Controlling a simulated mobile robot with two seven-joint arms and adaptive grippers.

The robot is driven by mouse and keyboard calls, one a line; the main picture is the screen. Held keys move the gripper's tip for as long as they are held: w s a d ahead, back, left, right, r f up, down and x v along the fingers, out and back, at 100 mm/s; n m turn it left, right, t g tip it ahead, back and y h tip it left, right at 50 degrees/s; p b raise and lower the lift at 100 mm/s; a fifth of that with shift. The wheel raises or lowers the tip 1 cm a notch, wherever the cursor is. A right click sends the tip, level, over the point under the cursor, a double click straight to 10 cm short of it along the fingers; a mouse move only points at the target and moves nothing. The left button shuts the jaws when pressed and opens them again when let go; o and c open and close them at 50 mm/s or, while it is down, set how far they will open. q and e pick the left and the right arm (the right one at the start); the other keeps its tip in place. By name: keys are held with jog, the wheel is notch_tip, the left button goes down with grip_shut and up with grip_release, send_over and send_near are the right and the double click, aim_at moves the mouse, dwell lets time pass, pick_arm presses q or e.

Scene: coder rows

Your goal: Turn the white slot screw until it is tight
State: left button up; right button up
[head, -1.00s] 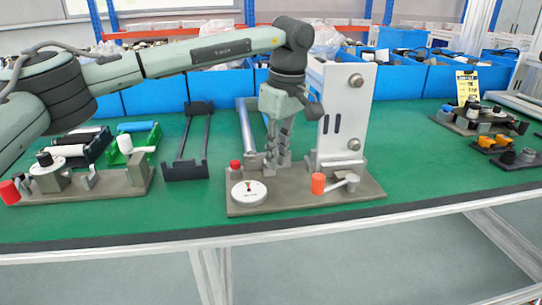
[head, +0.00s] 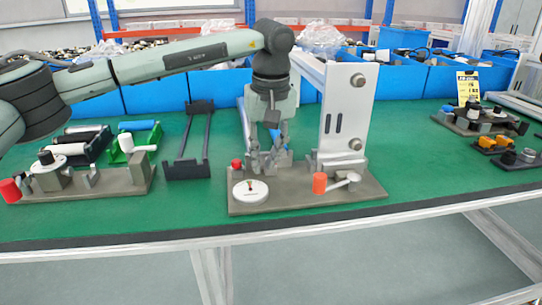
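The white round disc (head: 250,191) with a small coloured mark lies on the front left of the grey fixture base (head: 296,196). I cannot make out a slot on it or tell whether it is the white slot screw. My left gripper (head: 268,160) points down over the back left of this base, behind the disc and left of the upright white panel (head: 347,110). Its fingers look spread apart. A small grey part of the fixture is partly hidden behind them, and I cannot tell whether they touch it. My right gripper is not in view.
A red knob (head: 237,164), an orange-red cylinder (head: 319,183) and a white lever (head: 343,181) are on the same base. A black rack (head: 187,168) and another fixture (head: 90,187) stand to the left. Blue bins (head: 425,80) line the back.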

pick_arm(q)
jog(key=r, duration=0.1)
jog(key=w+r, duration=0.1)
jog(key=r, duration=0.1)
jog(key=shift+w+a+r+t, duration=0.2)
jog(key=shift+w+a+t, duration=0.05)
jog(key=shift+a+t, duration=0.05)
jog(key=shift+a+r, duration=0.1)
jog(key=shift+r, duration=0.3)
jog(key=shift+s+r, duration=0.15)
jog(key=shift+r, duration=0.45)
